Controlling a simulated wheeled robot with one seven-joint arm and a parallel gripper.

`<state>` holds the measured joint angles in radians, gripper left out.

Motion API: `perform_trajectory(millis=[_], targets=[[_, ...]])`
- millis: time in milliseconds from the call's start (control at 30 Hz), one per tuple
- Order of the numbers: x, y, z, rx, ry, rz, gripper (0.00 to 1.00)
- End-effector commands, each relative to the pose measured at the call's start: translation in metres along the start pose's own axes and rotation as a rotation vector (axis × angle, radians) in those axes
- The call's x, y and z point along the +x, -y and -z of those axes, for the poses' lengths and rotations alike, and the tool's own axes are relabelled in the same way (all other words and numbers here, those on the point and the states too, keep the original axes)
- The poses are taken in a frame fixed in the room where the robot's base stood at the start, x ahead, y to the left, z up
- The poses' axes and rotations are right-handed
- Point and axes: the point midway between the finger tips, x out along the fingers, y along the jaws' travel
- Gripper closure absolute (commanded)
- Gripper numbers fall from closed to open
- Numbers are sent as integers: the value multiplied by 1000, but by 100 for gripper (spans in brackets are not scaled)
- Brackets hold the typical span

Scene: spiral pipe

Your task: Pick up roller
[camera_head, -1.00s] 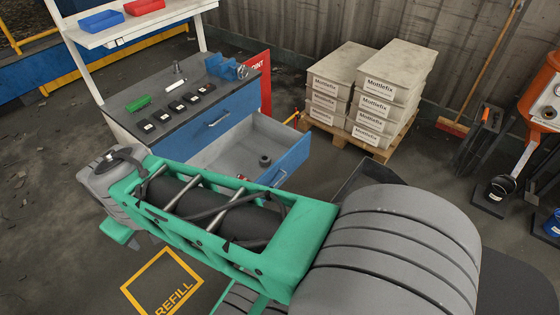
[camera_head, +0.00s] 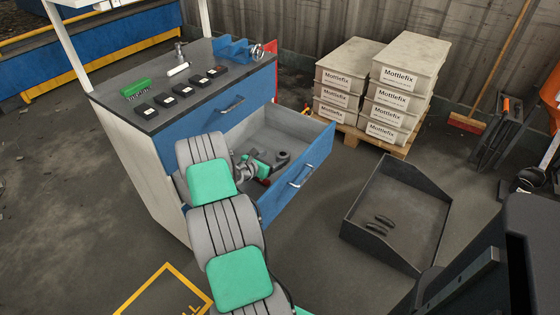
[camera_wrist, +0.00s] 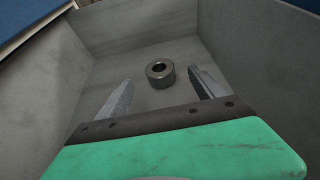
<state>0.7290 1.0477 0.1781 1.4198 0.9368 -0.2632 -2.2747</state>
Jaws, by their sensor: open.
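The roller (camera_wrist: 160,73), a short dark metal cylinder with a round hole, stands on the drawer floor. It also shows in the head view (camera_head: 283,158) inside the open blue-fronted drawer (camera_head: 310,160). My gripper (camera_wrist: 159,80) reaches into the drawer with its two ridged fingers spread apart. In the wrist view the roller appears between and just beyond the fingertips, with visible gaps on both sides. Nothing is held. In the head view my gripper (camera_head: 264,164) is small and partly hidden by my arm, just left of the roller.
The drawer walls (camera_wrist: 245,60) rise close around my gripper. A dark open tray (camera_head: 400,210) and a pallet of Mottlefix boxes (camera_head: 400,75) stand to the right.

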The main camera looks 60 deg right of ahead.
Motion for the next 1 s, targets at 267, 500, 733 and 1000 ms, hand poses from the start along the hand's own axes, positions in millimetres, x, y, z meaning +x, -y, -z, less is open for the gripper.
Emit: perform_trajectory(millis=[267, 500, 733, 1000], targets=[[48, 0, 7, 6, -1, 0, 22], [64, -1, 0, 5, -2, -1, 22], [64, 1, 0, 5, -3, 1, 32], [64, 1, 0, 5, -4, 1, 54]])
